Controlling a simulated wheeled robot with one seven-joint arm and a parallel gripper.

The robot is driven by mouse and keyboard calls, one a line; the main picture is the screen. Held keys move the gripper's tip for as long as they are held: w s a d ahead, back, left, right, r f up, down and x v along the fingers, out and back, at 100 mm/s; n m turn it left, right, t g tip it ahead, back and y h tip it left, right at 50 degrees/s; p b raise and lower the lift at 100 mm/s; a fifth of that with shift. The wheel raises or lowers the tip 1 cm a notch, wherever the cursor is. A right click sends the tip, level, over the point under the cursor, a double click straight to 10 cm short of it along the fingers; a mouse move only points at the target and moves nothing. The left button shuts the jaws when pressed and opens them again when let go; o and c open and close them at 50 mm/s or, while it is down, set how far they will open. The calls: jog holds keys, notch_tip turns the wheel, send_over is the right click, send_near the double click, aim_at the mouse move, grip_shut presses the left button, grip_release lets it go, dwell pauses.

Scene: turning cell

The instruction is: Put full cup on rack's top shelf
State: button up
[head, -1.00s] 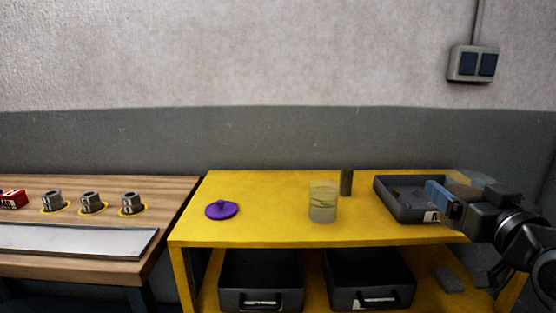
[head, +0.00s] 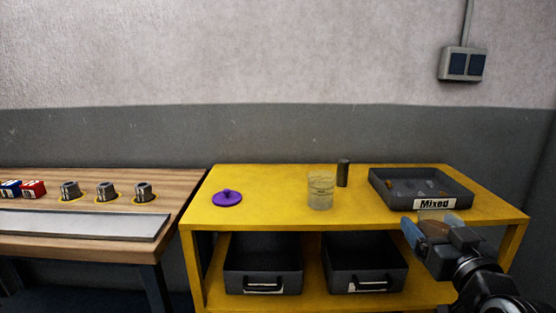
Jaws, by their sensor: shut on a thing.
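My gripper (head: 428,232) is in the lower right of the head view, in front of the yellow rack's right part. It is shut on a cup (head: 437,215), which looks clear with something brownish inside; the fingers hide much of it. The rack's top shelf (head: 270,211) is a flat yellow board behind the gripper. Another clear cup or beaker (head: 320,191) with markings stands upright on that shelf near the middle, apart from my gripper.
On the top shelf are a purple lid (head: 227,198), a dark cylinder (head: 343,173) and a grey tray (head: 378,190) labelled "Mixed". Two dark bins (head: 264,285) (head: 368,279) sit below. A wooden bench (head: 120,250) stands left. The shelf between lid and beaker is clear.

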jog(key=s+a+f, duration=0.2)
jog(key=a+f, duration=0.1)
jog(key=f, duration=0.6)
jog(key=s+a+f, duration=0.2)
jog(key=a+f, duration=0.1)
jog(key=f, duration=0.6)
jog(key=s+a+f, duration=0.1)
jog(key=s+f, duration=0.9)
jog(key=f, duration=0.4)
jog(key=shift+a, duration=0.15)
jog(key=shift+w, duration=0.1)
